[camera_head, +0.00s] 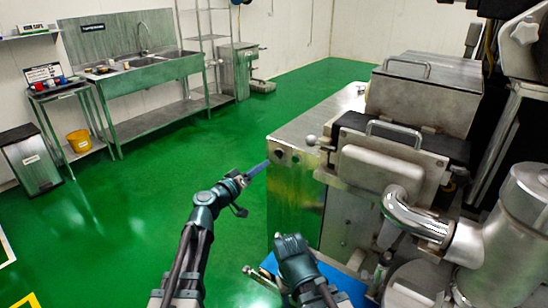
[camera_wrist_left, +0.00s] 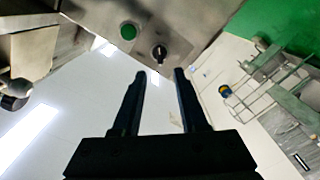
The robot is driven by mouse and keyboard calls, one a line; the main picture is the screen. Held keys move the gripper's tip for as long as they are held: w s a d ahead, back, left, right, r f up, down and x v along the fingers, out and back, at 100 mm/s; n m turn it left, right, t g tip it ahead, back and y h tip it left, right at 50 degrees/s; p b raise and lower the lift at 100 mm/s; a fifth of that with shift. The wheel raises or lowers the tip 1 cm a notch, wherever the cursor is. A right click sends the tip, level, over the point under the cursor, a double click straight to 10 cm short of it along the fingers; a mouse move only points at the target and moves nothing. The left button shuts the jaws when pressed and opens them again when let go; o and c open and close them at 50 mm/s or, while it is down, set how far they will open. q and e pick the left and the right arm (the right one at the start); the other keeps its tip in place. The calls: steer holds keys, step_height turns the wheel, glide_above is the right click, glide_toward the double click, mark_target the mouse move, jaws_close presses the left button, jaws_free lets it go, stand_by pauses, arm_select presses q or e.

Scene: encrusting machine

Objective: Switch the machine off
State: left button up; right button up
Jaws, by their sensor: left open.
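The machine (camera_head: 293,200) is a large stainless steel unit at the right in the head view. Its side panel carries a round green button (camera_wrist_left: 128,31) and a black rotary knob (camera_wrist_left: 159,52) in the left wrist view. In the head view these controls are only small dark spots near the panel's top corner. My left gripper (camera_head: 256,170) is close to that corner. In the wrist view its two dark fingers (camera_wrist_left: 159,74) are apart and empty, with the knob beyond and between the tips. My right arm's end (camera_head: 292,250) is low in the head view; its jaws cannot be made out.
A steel sink table (camera_head: 150,75) stands along the back-left wall. A small cart with a yellow bucket (camera_head: 79,141) and a grey bin (camera_head: 32,160) are at the left. The green floor (camera_head: 150,190) between them and the machine is clear. Large metal pipes (camera_head: 420,217) are at the right.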

mark_target(276, 155)
arm_select(q)
steer(key=x, duration=0.8)
steer(key=shift+w+d, duration=0.1)
jaws_close()
